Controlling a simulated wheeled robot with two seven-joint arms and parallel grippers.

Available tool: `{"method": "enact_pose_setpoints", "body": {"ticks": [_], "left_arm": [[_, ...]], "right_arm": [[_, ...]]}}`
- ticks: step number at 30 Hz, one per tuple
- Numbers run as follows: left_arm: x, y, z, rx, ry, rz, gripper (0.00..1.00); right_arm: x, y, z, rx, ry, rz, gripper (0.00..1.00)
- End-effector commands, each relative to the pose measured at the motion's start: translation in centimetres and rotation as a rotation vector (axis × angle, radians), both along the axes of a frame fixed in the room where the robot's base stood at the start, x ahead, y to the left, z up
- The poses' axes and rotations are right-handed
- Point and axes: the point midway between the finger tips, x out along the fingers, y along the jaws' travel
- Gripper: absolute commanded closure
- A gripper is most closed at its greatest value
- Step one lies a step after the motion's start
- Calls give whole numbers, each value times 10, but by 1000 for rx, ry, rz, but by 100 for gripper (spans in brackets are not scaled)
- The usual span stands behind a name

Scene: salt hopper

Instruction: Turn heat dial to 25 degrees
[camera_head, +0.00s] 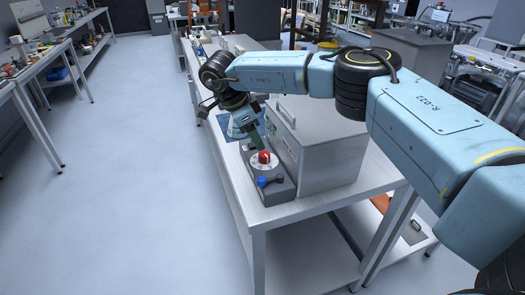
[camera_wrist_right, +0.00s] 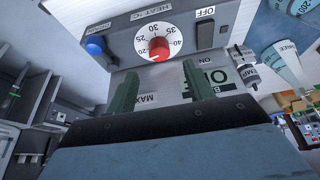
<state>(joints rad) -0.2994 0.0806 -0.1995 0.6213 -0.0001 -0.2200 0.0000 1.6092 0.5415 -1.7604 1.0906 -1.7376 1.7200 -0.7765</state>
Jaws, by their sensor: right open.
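The heat dial is a red knob on a white disc with numbers around it, on a grey control panel (camera_head: 275,188). The red knob (camera_head: 264,157) faces up near the front end of the bench; it also shows at the top of the right wrist view (camera_wrist_right: 159,47). Its exact setting is too small to read surely. My right gripper (camera_head: 255,141) is just behind the dial in the head view. In the right wrist view its green fingers (camera_wrist_right: 158,84) are apart and empty, with the dial beyond their tips. My left gripper is not in view.
A blue button (camera_wrist_right: 95,46) sits beside the dial, and a dark switch (camera_wrist_right: 205,34) marked OFF is on its other side. A large grey lidded box (camera_head: 318,150) stands right of the panel on the metal bench (camera_head: 300,208). Open floor lies left.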

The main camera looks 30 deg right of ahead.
Motion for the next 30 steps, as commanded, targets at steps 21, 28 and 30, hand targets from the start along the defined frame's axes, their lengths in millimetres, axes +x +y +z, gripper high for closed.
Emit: {"method": "enact_pose_setpoints", "body": {"ticks": [21, 28, 30], "left_arm": [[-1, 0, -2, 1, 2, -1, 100], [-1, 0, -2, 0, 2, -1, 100], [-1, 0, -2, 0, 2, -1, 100]], "right_arm": [[-6, -23, -59, 2, -1, 0, 48], [-6, -23, -59, 2, -1, 0, 73], [-6, -23, -59, 2, -1, 0, 82]]}}
